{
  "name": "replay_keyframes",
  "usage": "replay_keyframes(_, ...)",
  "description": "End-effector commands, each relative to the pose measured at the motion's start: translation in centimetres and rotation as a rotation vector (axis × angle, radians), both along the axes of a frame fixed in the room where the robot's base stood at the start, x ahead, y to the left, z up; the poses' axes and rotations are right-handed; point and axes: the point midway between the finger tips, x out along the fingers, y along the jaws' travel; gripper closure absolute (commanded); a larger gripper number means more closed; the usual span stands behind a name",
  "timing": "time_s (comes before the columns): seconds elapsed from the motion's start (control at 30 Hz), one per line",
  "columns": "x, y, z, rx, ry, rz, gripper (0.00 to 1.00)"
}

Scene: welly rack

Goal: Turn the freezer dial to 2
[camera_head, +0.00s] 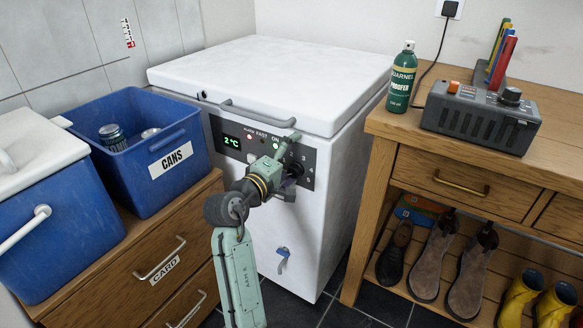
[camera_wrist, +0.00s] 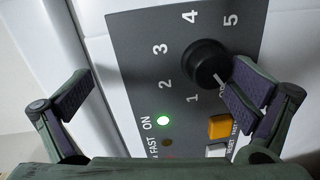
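The white chest freezer (camera_head: 338,197) has a dark control panel with a black round dial (camera_head: 297,170). In the wrist view the dial (camera_wrist: 205,64) is ringed by OFF and the numbers 1 to 5. Its white mark points to the lower right, at OFF, which is partly hidden. My gripper (camera_head: 290,167) is at the panel and hides part of it in the head view. In the wrist view my gripper (camera_wrist: 160,90) is open and empty. Its right finger is close to the dial; I cannot tell if it touches. The left finger is well apart.
The wrist view shows a green ON light (camera_wrist: 163,121) and an orange button (camera_wrist: 219,127) below the dial. The lid handle (camera_head: 256,115) sticks out above the panel. A blue CANS crate (camera_head: 190,177) stands left; a wooden bench (camera_head: 425,165) stands right.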

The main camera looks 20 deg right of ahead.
Motion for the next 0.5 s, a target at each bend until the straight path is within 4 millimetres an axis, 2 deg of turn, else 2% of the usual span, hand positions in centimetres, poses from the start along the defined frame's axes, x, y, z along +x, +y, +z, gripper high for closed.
replay_keyframes(0.03,-0.4,0.5,5.2,-0.052,-0.087,0.012,0.22)
replay_keyframes(0.1,-0.4,0.6,5.5,-0.052,-0.087,0.012,0.22)
replay_keyframes(0.33,-0.3,0.7,5.7,-0.052,-0.087,0.015,0.22)
replay_keyframes(0.37,0.2,0.3,1.4,-0.001,0.006,0.001,0.22)
replay_keyframes(0.5,0.0,0.6,1.3,0.000,0.006,0.000,0.27)
